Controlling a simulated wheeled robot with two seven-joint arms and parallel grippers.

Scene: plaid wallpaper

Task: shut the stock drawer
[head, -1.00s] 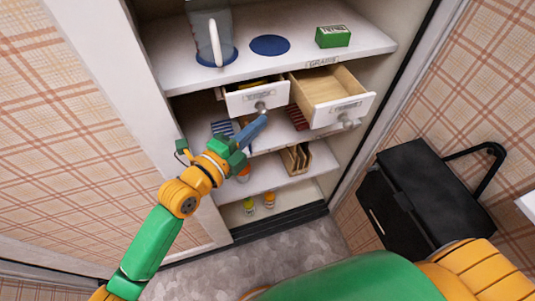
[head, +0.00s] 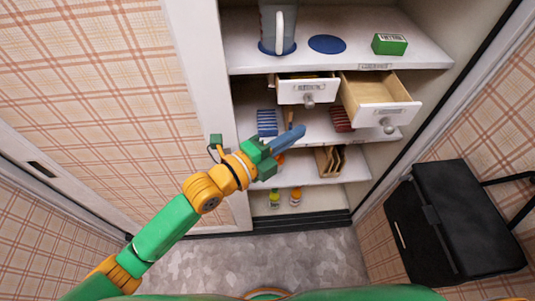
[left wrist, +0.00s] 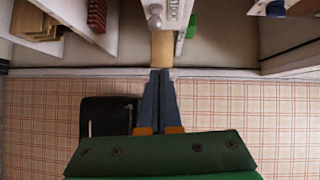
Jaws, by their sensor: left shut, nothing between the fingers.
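Two white-fronted drawers with round knobs hang under the upper shelf. The right drawer (head: 383,112) stands far open, with its bare wooden inside showing. The left drawer (head: 307,92) is open a little, with something dark and yellow inside. Their labels are too small to read in the head view. In the left wrist view a white drawer front (left wrist: 182,8), seemingly the right drawer's, bears a cut-off label that seems to end in "OCK". My left gripper (head: 302,129) is shut and empty, below and in front of the left drawer's knob, apparently apart from it. It also shows in the left wrist view (left wrist: 160,72).
The upper shelf (head: 350,56) holds a jug (head: 278,28), a blue disc (head: 327,44) and a green box (head: 390,44). Lower shelves hold striped items (head: 267,122), a wooden rack (head: 330,160) and small bottles. A black case (head: 455,220) stands at the right. The floor (head: 300,262) before the cabinet is clear.

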